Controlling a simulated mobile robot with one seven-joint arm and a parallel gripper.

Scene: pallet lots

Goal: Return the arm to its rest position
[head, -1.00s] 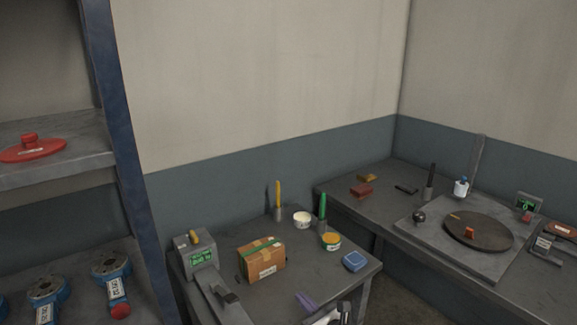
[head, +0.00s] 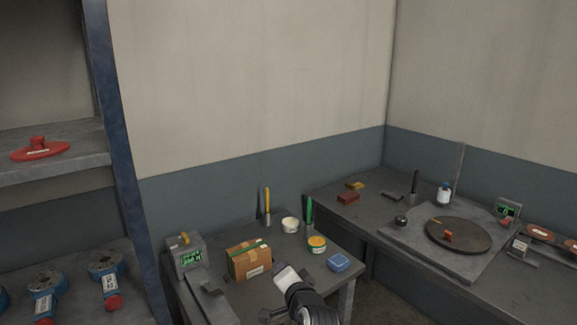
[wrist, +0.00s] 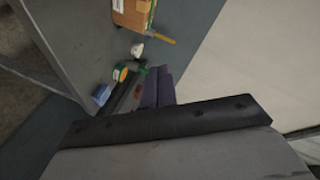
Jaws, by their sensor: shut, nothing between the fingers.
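My gripper shows in the wrist view as two purple fingers (wrist: 157,88) lying side by side, shut with nothing between them. In the head view, the pale end of my arm (head: 285,276) reaches up from the bottom edge, in front of the small table (head: 262,292). Its fingers are hard to make out there. In that picture it is right of and below the taped cardboard box (head: 249,261) and left of the blue block (head: 339,262). I cannot tell its height above the table.
A round turntable (head: 459,236) is on the bench at right. A blue shelf post (head: 127,160) rises at left.

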